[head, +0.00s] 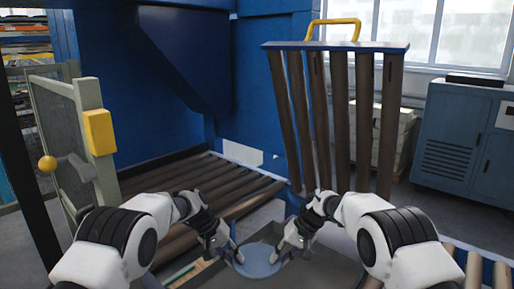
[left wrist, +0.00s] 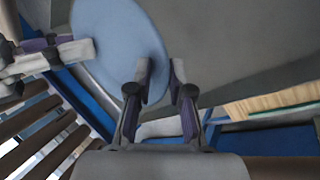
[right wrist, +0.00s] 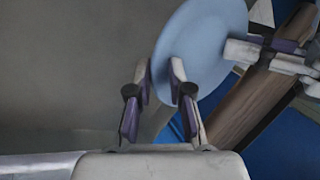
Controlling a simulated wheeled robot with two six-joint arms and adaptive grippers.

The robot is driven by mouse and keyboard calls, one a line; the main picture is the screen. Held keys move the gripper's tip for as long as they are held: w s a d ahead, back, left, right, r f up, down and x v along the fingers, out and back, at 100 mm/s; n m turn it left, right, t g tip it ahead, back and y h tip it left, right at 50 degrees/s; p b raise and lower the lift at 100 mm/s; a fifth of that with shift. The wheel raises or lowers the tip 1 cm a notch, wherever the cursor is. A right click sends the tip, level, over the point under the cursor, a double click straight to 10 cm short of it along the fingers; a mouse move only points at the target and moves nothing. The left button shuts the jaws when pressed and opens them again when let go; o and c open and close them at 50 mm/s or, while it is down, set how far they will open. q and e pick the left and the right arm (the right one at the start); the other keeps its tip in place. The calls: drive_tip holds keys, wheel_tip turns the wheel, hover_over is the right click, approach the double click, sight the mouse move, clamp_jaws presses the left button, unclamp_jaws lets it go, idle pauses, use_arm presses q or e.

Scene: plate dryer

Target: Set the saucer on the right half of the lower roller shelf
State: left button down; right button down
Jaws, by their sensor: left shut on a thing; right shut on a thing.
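The saucer (head: 258,264) is a light blue round disc at the bottom centre of the head view, held between my two grippers. My left gripper (head: 236,259) is shut on its left edge, and my right gripper (head: 279,255) is shut on its right edge. The saucer fills the upper left of the left wrist view (left wrist: 112,45) and the upper right of the right wrist view (right wrist: 215,42). It is over a dark grey surface; I cannot tell the gap. A low bed of brown rollers (head: 212,181) lies ahead and left, with no saucer on it.
An upright rack of brown rollers (head: 343,125) with a yellow handle (head: 333,27) stands ahead and right. A grey-green gate (head: 62,135) with a yellow box stands at left. More rollers (head: 471,268) are at lower right. Blue machine walls (head: 150,90) rise behind.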

sight(236, 268)
use_arm(q)
drive_tip(key=shift+w+d+r, duration=0.1)
drive_tip(key=shift+w+d, duration=0.05)
drive_tip(key=shift+d, duration=0.05)
use_arm(e)
drive_tip(key=shift+w+a, duration=0.15)
drive_tip(key=shift+a, duration=0.1)
